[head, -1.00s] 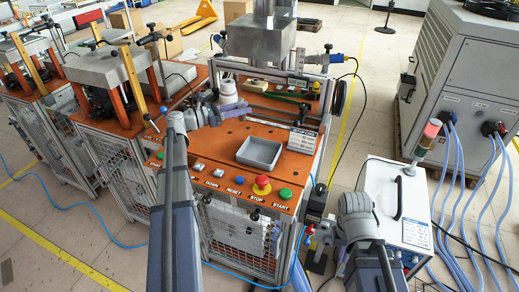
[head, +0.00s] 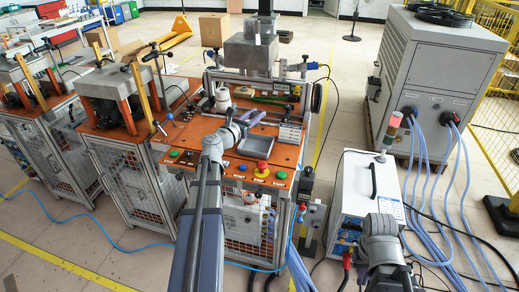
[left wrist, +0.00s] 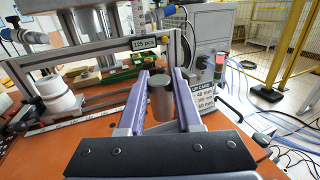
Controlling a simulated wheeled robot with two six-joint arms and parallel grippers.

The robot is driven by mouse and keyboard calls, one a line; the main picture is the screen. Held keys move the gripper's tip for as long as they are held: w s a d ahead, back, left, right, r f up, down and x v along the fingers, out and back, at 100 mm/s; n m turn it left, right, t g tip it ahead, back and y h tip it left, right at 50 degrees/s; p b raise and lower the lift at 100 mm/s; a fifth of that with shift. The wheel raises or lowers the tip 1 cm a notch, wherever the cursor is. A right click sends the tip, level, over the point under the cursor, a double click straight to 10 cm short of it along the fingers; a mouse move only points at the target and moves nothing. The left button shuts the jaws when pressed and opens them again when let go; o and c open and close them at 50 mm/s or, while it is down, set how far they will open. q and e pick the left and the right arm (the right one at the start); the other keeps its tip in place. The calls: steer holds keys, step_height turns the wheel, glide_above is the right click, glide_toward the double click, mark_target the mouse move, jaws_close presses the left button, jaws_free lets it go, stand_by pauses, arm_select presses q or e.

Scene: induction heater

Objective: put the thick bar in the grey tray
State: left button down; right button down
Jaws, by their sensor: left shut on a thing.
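My left gripper (head: 257,117) is over the orange bench top, near the back edge of the grey tray (head: 262,148). In the left wrist view its purple fingers (left wrist: 161,92) are shut on the thick bar (left wrist: 160,101), a short grey metal cylinder standing upright between the fingertips. In the head view the bar cannot be made out, and my arm covers the tray's left part. The tray cannot be made out in the left wrist view. My right arm shows at the lower right, but its fingers are hidden.
A white round part (head: 222,100) stands at the back left of the bench. A small sign (head: 290,135) stands at the right. Buttons, including a red one (head: 262,166), line the front edge. A frame with a metal block (head: 250,54) rises behind.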

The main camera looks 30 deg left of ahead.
arm_select(q)
steer(key=shift+f+b, duration=3.15)
steer(key=shift+f, duration=0.05)
step_height(320, 180, down, 4)
steer(key=b, duration=0.3)
steer(key=shift+r+b, duration=0.15)
steer(key=shift+b, duration=0.15)
steer(key=c, duration=0.6)
jaws_free()
